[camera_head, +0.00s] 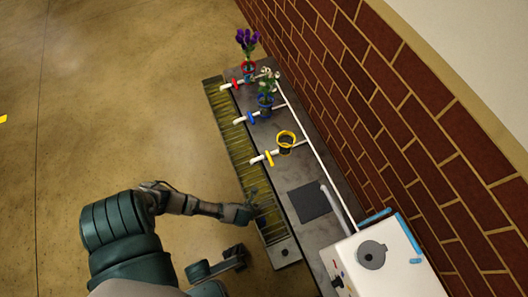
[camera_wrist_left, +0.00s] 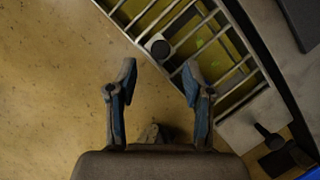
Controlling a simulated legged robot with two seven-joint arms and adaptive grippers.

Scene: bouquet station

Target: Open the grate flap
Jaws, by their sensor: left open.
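The grate flap (camera_head: 234,140) is a long row of thin bars over a yellow-green trough along the front of the grey bench. It looks flat, lying over the trough. In the left wrist view its pale bars (camera_wrist_left: 208,18) cross the top, with a round dark-capped knob (camera_wrist_left: 158,46) at the near edge. My left gripper (camera_head: 252,202) is over the near part of the grate. In the wrist view its two fingers (camera_wrist_left: 158,80) are apart and empty, with the knob just beyond and between the tips. I see no contact.
Red (camera_head: 249,69), blue (camera_head: 265,104) and yellow (camera_head: 286,141) ring holders stand along the bench beside white pipes. The first two hold flowers. A white machine (camera_head: 385,262) stands at the near end. A brick wall (camera_head: 400,110) borders the right; the floor at left is clear.

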